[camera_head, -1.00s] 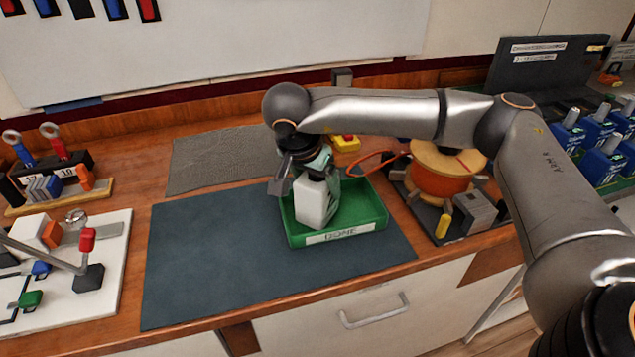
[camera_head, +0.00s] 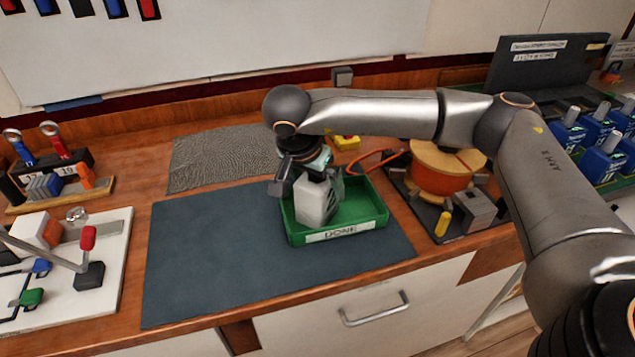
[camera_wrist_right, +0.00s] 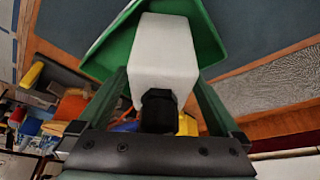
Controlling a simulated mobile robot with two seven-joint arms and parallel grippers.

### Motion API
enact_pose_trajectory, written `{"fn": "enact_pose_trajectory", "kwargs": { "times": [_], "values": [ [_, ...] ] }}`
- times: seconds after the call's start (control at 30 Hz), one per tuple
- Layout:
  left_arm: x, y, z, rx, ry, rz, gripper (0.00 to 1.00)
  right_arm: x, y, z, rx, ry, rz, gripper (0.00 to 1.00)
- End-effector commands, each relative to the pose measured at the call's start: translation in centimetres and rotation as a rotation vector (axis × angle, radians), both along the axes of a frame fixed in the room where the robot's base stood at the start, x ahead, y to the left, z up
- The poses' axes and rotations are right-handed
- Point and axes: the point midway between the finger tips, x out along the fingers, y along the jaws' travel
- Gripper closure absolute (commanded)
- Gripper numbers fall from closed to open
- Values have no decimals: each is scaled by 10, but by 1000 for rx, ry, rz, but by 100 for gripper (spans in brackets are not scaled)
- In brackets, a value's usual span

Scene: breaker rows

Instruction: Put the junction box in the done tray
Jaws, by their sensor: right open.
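The junction box (camera_head: 316,203) is a pale grey-white block standing in the left part of the green done tray (camera_head: 352,231). My right gripper (camera_head: 311,178) is above the box, pointing down, with its jaws open. In the right wrist view the box (camera_wrist_right: 166,52) lies between the two spread fingers, with a dark part at its near end. Green tray wall (camera_wrist_right: 207,35) shows behind it. Contact between the fingers and the box cannot be made out. The underside of the box is hidden. My left gripper is not in view.
A dark blue mat (camera_head: 220,250) lies bare left of the tray. An orange cable spool (camera_head: 440,175) stands at the right, its cable reaching near the tray. A yellow-topped item (camera_head: 347,142) sits behind the tray. A white switch board (camera_head: 105,260) is at the left.

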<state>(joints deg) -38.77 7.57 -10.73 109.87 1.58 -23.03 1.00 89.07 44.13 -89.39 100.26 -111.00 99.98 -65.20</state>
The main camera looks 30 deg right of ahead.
Motion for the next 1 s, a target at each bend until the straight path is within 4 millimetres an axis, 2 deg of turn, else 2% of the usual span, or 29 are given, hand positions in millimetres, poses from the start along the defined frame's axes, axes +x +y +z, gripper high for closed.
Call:
{"fn": "enact_pose_trajectory", "kwargs": {
  "times": [0.17,0.4,0.53,0.73,1.0],
  "values": [
    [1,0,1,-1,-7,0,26,-4,10,28,2,-5,1,0],
    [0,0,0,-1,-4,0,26,-14,28,77,1,-6,2,0],
    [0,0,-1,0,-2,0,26,-18,35,96,1,-3,0,0],
    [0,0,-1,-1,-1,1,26,-22,40,111,0,-2,1,0],
    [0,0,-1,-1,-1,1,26,-22,40,112,0,-1,0,0]
  ]
}}
